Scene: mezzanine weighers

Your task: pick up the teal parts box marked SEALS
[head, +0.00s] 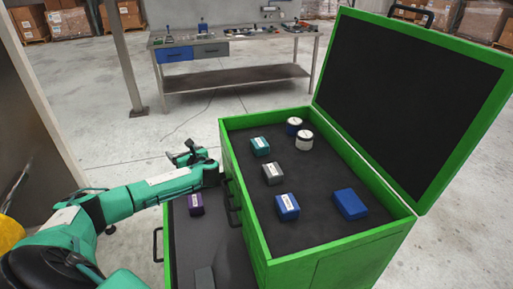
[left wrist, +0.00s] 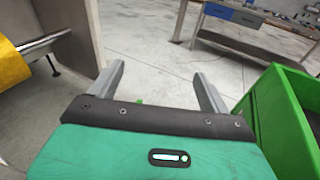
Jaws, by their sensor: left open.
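The teal parts box (head: 260,146) lies in the top tray of the green tool chest (head: 285,271), near its left wall. It has a white label too small to read. My left gripper (head: 184,152) is open and empty, outside the chest, to the left of the teal box and apart from it. In the left wrist view its two fingers (left wrist: 158,73) are spread with only floor between them; the teal box does not show there. My right gripper is not in view.
The tray also holds a grey box (head: 272,173), two blue boxes (head: 287,207) (head: 350,204) and two round tins (head: 294,126) (head: 304,140). A purple box (head: 195,204) sits in an open lower drawer. The raised lid (head: 410,85) blocks the right; a workbench (head: 235,78) stands behind.

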